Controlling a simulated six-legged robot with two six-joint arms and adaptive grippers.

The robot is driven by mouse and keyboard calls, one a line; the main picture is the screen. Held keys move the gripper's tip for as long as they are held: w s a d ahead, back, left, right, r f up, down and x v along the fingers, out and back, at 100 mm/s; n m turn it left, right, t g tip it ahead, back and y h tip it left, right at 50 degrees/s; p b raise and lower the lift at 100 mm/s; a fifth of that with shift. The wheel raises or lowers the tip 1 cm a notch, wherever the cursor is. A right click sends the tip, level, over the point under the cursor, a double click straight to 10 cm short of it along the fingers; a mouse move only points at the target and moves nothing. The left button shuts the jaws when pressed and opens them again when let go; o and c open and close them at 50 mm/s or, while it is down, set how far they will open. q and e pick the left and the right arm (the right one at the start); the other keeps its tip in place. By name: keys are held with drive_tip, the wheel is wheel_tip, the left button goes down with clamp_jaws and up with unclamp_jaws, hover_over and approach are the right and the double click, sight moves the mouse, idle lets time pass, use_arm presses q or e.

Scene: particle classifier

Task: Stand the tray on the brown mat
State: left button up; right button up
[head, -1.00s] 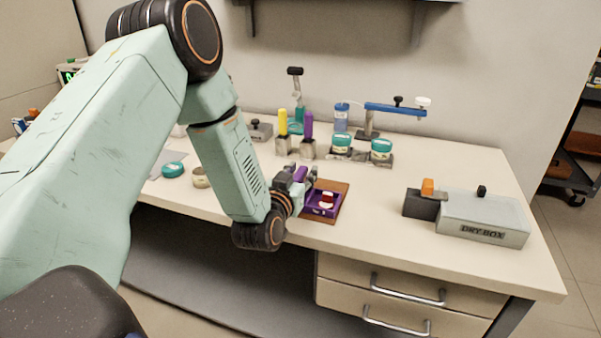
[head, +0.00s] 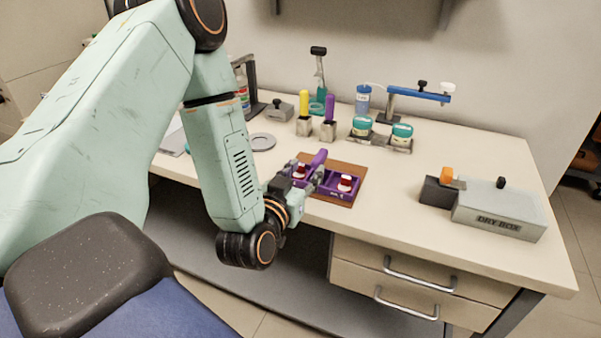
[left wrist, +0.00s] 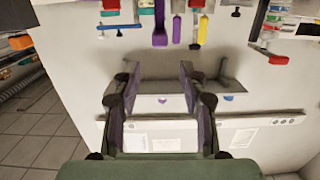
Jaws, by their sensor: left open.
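The purple tray (head: 341,195) sits on the brown mat (head: 350,171) near the front edge of the bench. It looks level and holds red-and-white items, one at each end. A purple upright handle (head: 319,158) rises at its middle. My left gripper (head: 312,182) is open at the front left of the tray, close to the handle, and covers part of the tray. I cannot tell if it touches it. In the left wrist view the open fingers (left wrist: 160,105) have a clear gap between them, and the tray is not clearly shown. My right gripper is not in view.
Yellow and purple handles stand in metal blocks (head: 328,131) behind the mat. Jars with teal lids (head: 362,126) stand on a rack to their right. A grey dry box (head: 499,209) is at the right. The bench between mat and dry box is clear.

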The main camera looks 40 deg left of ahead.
use_arm(q)
drive_tip(key=s+d+f+m+g+h, duration=0.1)
drive_tip(key=s+d+f+g, duration=0.15)
drive_tip(key=f, duration=0.25)
drive_tip(key=s+d+f+g+h, duration=0.2)
drive_tip(key=s+d+f, duration=0.1)
drive_tip(key=s+f, duration=0.15)
drive_tip(key=s+d+f+m+g+h, duration=0.1)
drive_tip(key=s+d+f+g, duration=0.15)
drive_tip(key=f, duration=0.35)
drive_tip(key=s+d+f+g, duration=0.1)
drive_tip(key=s+f+g, duration=0.3)
drive_tip(key=s, duration=0.6)
drive_tip(key=s+d+f+g, duration=0.2)
drive_tip(key=s+f+g, duration=0.3)
drive_tip(key=s, duration=0.6)
drive_tip(key=shift+f+g, duration=0.3)
drive_tip(key=shift+f, duration=0.05)
